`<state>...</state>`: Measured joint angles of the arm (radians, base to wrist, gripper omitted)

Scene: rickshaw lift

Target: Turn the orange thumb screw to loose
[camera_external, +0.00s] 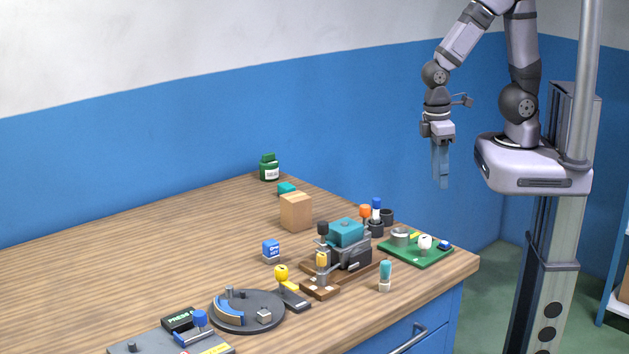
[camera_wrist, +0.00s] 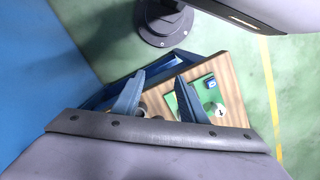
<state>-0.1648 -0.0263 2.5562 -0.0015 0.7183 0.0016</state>
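A small orange knob (camera_external: 365,210), which looks like the orange thumb screw, stands just behind the teal-topped block (camera_external: 346,232) of a dark fixture on a brown wooden base. Its lower part is hidden by that block, and I cannot tell how far it is turned. My gripper (camera_external: 441,186) hangs in the air, fingers down, well above and to the right of the knob, beyond the table's right edge. In the wrist view my gripper's two blue fingers (camera_wrist: 160,76) are apart with nothing between them. The orange knob cannot be made out there.
A wooden block (camera_external: 296,212), a black turntable (camera_external: 248,312) and a yellow lever (camera_external: 281,273) stand farther left. The table's back left is clear.

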